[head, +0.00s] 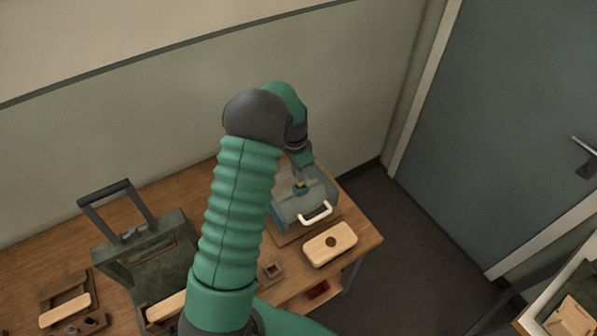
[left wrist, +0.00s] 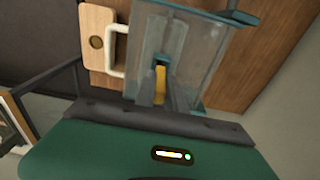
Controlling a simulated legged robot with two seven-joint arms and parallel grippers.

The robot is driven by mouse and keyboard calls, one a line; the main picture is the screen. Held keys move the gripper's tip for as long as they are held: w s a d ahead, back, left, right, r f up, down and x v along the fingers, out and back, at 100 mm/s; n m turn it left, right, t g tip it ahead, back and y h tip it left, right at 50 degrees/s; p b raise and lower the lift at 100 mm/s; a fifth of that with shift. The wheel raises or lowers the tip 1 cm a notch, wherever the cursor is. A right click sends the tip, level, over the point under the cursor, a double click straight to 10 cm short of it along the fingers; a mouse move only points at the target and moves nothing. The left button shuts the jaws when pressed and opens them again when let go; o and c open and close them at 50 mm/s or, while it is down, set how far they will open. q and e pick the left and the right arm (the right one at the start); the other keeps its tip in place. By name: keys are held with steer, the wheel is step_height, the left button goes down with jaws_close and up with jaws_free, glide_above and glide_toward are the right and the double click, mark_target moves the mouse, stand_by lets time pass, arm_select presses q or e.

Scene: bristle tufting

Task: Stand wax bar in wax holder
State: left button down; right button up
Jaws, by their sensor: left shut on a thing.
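My left gripper (head: 301,184) points down over a clear box with teal edges (head: 318,190) at the right end of the table. It is shut on a yellow wax bar (left wrist: 161,82), which shows between the fingers in the left wrist view. The bar's lower end is hard to make out against the box. A small square wooden piece with a dark recess (head: 270,271) stands on the table in front of the box; it may be the wax holder, but I cannot tell for sure. My right gripper is out of view.
A white handle (head: 316,213) sticks out from the box's front. A pale wooden block with a dark round spot (head: 331,244) lies near the table's right edge. A dark green stand with a handle (head: 140,245) and wooden parts (head: 66,309) are at the left.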

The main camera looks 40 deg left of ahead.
mark_target(298, 185)
arm_select(q)
steer(key=shift+f+b, duration=1.3)
steer(key=shift+f, duration=0.85)
steer(key=shift+f, duration=0.25)
steer(key=c, duration=1.3)
jaws_free()
steer(key=o, duration=0.4)
steer(key=shift+r, duration=0.2)
steer(key=shift+r+p, duration=2.55)
steer(key=shift+r, duration=0.85)
